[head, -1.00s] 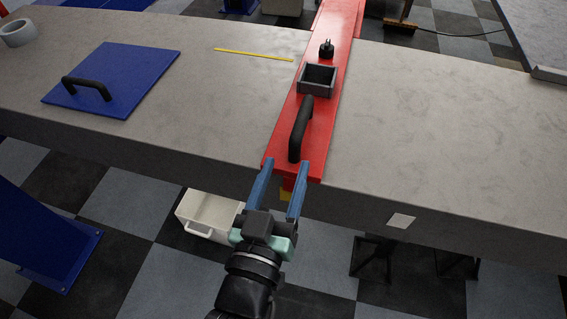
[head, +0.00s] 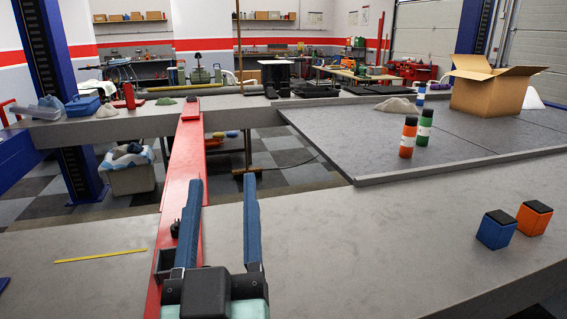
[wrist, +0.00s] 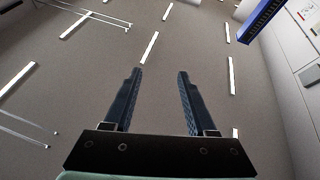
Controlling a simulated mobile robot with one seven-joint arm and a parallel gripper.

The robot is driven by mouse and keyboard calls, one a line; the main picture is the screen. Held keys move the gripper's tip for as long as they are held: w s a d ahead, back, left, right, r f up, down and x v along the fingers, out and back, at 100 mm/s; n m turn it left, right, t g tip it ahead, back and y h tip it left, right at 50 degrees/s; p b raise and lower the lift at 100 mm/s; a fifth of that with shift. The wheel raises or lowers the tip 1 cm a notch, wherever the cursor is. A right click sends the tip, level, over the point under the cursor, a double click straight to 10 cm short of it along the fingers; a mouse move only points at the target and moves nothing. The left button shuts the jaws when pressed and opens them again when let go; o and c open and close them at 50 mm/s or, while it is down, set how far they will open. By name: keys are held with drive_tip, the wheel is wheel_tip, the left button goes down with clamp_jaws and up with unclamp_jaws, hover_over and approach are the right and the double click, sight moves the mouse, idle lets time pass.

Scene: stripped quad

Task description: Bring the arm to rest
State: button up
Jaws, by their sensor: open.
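My gripper (head: 222,190) is open, with its two blue fingers apart and nothing between them. In the head view it stands in front of the red beam (head: 186,160), covering part of it. In the wrist view my gripper (wrist: 157,72) points at the ceiling (wrist: 155,45) with its strip lights, and it touches nothing. The small box on the beam (head: 165,262) is partly hidden behind the left finger.
The near grey slab (head: 370,240) carries a blue block (head: 496,230) and an orange block (head: 534,218) at right. A yellow strip (head: 100,257) lies at left. Bottles (head: 408,138) and a cardboard box (head: 490,90) stand on the grey platform (head: 460,135) beyond.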

drive_tip(key=s+d+r+m+t+h+p, duration=0.1)
drive_tip(key=r+p, duration=0.5)
drive_tip(key=r, duration=0.9)
drive_tip(key=s+d+r+m+t+h+p, duration=0.1)
drive_tip(key=s+d+r+t+p, duration=0.2)
drive_tip(key=r, duration=1.3)
drive_tip(key=s+d+p, duration=0.2)
drive_tip(key=p, duration=0.1)
drive_tip(key=shift+d+r, duration=0.15)
